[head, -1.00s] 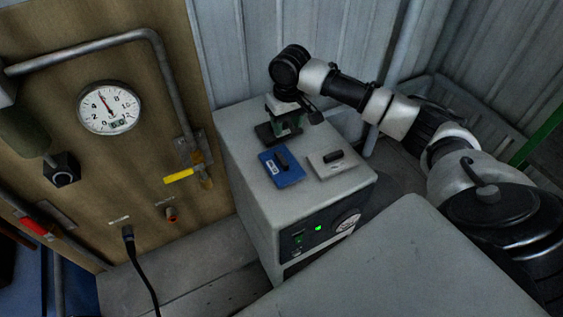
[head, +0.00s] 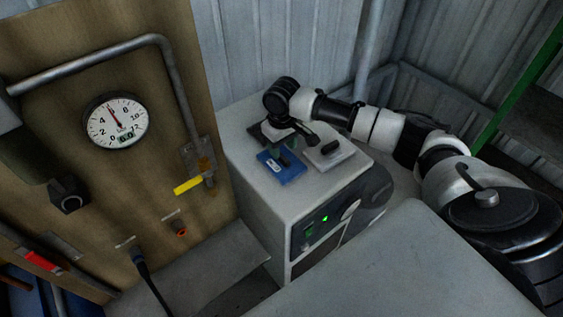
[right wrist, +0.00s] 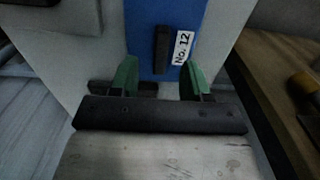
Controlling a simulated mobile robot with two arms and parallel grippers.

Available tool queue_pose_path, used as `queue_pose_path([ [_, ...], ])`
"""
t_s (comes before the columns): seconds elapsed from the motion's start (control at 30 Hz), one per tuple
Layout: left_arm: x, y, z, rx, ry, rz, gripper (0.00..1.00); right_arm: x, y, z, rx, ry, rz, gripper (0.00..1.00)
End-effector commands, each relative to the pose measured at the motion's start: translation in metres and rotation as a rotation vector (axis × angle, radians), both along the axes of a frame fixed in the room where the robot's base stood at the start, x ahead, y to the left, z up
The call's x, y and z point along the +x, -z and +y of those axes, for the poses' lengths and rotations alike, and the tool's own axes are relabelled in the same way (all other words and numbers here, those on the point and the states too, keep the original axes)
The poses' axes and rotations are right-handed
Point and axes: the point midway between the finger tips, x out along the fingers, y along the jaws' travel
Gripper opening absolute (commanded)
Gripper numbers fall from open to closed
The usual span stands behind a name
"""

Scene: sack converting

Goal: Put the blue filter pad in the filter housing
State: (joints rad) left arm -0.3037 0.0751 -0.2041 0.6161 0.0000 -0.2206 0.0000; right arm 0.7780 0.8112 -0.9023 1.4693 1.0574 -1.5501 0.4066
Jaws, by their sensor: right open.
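The blue filter pad (head: 286,175) lies flat on the grey cabinet top, with a black bar handle. In the right wrist view the blue pad (right wrist: 150,17) shows a white "No. 12" label beside its handle. My right gripper (head: 286,145) is over the back edge of the blue pad. In the right wrist view its green fingers (right wrist: 160,75) are open, with the near end of the handle appearing between them. They are not closed on it; their height above the pad is unclear. I cannot pick out a filter housing. My left gripper is out of view.
A pale grey pad (head: 324,158) with a black handle lies right of the blue pad. The cabinet (head: 262,205) has a lit green display on its front. A brown panel (head: 120,190) with a gauge, pipe and yellow lever stands to the left.

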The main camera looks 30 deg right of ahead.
Motion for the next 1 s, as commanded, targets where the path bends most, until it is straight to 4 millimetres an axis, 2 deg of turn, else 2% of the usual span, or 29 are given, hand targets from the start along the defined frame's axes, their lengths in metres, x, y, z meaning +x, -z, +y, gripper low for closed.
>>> queue_pose_path([
  [0.1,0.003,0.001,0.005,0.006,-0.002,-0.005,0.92,0.001,0.021,0.002,0.000,-0.001,0.004,0.47],
  [0.2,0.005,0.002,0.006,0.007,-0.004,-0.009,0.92,0.001,0.032,0.001,-0.001,0.000,0.002,0.47],
  [0.53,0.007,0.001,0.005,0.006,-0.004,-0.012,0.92,0.001,0.038,0.001,-0.001,0.000,0.000,0.45],
  [0.83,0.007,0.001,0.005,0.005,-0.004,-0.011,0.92,0.001,0.038,0.001,-0.001,0.000,0.000,0.00],
  [1.0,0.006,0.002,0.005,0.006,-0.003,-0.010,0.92,0.001,0.038,0.001,-0.001,0.000,0.000,0.00],
])
